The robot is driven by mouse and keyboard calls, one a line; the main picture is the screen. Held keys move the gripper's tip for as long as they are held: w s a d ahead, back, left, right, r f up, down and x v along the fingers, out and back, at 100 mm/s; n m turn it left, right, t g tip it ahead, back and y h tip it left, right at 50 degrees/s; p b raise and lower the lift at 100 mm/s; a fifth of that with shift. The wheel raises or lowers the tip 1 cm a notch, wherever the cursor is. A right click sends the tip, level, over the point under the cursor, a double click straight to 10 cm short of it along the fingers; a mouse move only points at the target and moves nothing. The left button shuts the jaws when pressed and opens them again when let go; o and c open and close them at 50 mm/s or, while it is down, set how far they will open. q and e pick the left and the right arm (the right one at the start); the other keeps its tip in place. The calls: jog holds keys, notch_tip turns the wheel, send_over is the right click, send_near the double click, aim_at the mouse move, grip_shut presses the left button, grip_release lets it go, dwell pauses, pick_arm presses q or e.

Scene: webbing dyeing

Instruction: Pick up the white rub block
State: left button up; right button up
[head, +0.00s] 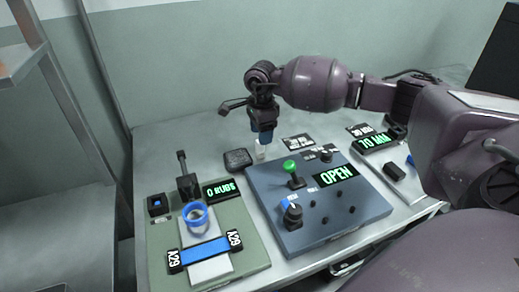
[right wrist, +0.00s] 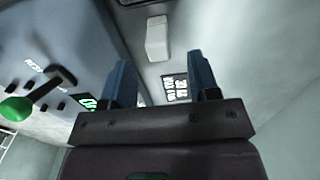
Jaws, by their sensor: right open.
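The white rub block (head: 260,153) stands on the table just behind the blue-grey panel, below my right gripper (head: 263,138). In the right wrist view the white rub block (right wrist: 157,38) lies beyond the fingertips, roughly in line with the gap between them. My right gripper (right wrist: 161,72) has its two blue fingers apart with nothing between them. In the head view the fingers point down over the block and hide part of it. I cannot tell the exact height gap. My left gripper is not in view.
The blue-grey panel (head: 318,226) with a green-knobbed lever (head: 291,167) and an OPEN display is close in front. A dark pad (head: 238,160) lies left of the block, a printed label (head: 298,142) right. A green board (head: 243,258) with a blue ring (head: 196,215) stands front left.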

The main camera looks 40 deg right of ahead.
aim_at(260, 149)
jog(key=shift+a+f, duration=0.2)
jog(key=shift+f, duration=2.5)
jog(key=c, duration=1)
